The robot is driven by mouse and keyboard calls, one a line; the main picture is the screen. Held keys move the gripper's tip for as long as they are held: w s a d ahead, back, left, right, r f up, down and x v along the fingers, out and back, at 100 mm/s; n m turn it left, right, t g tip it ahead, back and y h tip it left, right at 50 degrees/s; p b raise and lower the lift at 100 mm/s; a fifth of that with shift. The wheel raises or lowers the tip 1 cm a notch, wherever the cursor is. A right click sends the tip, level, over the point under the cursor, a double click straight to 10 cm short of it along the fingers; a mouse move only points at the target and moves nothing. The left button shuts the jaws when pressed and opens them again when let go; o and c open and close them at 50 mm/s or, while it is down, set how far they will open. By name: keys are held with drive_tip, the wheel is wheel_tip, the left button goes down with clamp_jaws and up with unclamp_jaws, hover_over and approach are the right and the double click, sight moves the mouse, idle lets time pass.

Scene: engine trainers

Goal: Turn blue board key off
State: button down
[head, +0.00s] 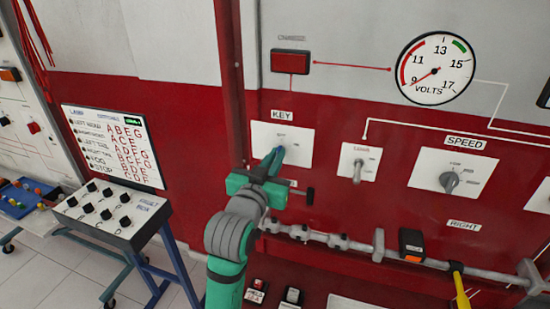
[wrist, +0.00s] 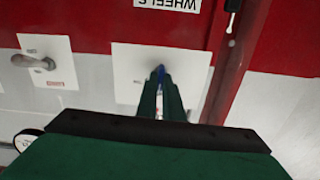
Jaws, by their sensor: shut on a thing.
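The key switch's white plate (head: 298,148) is on the red and white panel under a "KEY" label (head: 282,115). My gripper (head: 277,155) reaches up to the plate from below, its green fingers close together in front of it. In the wrist view, my gripper (wrist: 160,82) is shut on a small blue key (wrist: 160,71) at the middle of the white plate (wrist: 130,62). Only a little of the key shows between the fingertips, and its turned angle cannot be made out. The key's contact with the plate is hidden by the fingers in the head view.
A toggle switch (head: 357,172) and a speed knob (head: 449,181) are to the right. A volts gauge (head: 437,68) is at upper right, its needle toward the low end. A metal rod (head: 345,243) runs below. A sloped switch box (head: 108,211) stands at left.

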drive_tip(key=shift+f+n, duration=0.15)
drive_tip(key=shift+n, duration=0.25)
drive_tip(key=c, duration=1.9)
unclamp_jaws()
drive_tip(key=v, duration=1.1)
drive_tip(key=shift+w, duration=0.15)
